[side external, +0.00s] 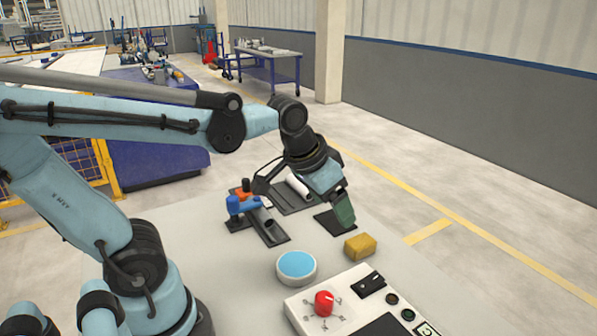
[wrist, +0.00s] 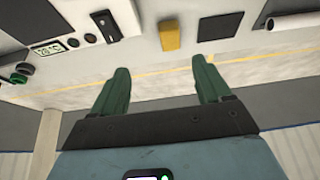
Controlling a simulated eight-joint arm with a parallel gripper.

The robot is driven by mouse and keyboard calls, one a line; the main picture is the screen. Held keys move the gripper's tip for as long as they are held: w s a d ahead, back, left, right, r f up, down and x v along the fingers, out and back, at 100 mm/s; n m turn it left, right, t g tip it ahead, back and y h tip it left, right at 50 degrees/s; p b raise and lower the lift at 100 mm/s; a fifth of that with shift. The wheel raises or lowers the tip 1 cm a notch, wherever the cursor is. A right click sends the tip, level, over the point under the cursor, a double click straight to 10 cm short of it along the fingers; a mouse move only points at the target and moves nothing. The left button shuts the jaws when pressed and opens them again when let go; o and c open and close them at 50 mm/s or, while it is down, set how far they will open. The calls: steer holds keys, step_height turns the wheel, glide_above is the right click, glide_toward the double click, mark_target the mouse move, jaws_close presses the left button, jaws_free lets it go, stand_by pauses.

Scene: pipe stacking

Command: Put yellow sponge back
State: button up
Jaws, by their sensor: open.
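The yellow sponge (side external: 360,246) lies on the light table, in front of and slightly right of a dark flat pad (side external: 325,219). In the wrist view the sponge (wrist: 170,36) appears beyond the fingertips, between them in picture direction, with the dark pad (wrist: 215,26) to its right. My gripper (side external: 345,215) has green fingers and hangs above the pad, behind the sponge in the side view. The wrist view shows the gripper (wrist: 160,68) with its fingers wide apart and nothing between them. The sponge is apart from the fingers.
A white pipe (side external: 298,187) lies on a dark tray. A blue clamp-like part (side external: 236,206) stands on a dark plate to the left. A round blue-topped disc (side external: 296,264) and a control panel with a red knob (side external: 324,303) sit nearer the camera.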

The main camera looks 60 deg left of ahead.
steer(key=shift+s+d+f+t, duration=0.1)
steer(key=shift+s+f+t, duration=0.25)
steer(key=shift+s, duration=0.2)
steer(key=shift+s+d+f+t, duration=0.1)
steer(key=shift+s+f+t, duration=0.2)
steer(key=shift+s, duration=0.3)
steer(key=shift+s+d+f+t, duration=0.1)
steer(key=shift+s+f+t, duration=0.25)
steer(key=shift+s, duration=0.2)
